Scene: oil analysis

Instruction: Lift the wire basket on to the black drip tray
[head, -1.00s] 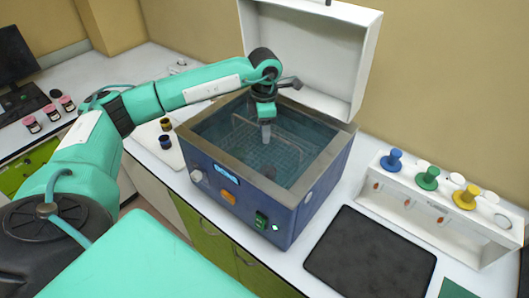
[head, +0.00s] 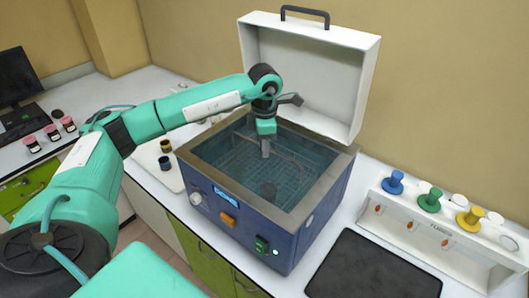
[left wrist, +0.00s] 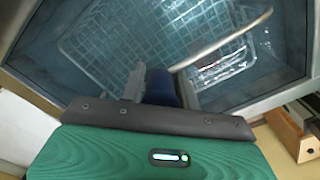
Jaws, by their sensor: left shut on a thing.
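The wire basket (head: 238,172) is a metal mesh basket inside the blue bath's tank (head: 310,222), in clear bluish liquid. In the left wrist view its mesh (left wrist: 190,28) and a curved wire handle (left wrist: 235,35) show. My left gripper (head: 265,150) reaches down over the tank. In the left wrist view the gripper (left wrist: 158,85) is shut on the basket, at a dark blue grip by the handle wire. I cannot tell whether the basket is clear of the tank floor. The black drip tray (head: 375,268) lies flat and empty on the bench, right of the bath. My right gripper is not in view.
The bath's white lid (head: 310,75) stands open behind the tank. A white rack (head: 430,235) with blue, green and yellow knobs stands right of the bath. Small dark jars (head: 165,155) stand left of it. The metal tank rim (head: 325,190) surrounds the basket.

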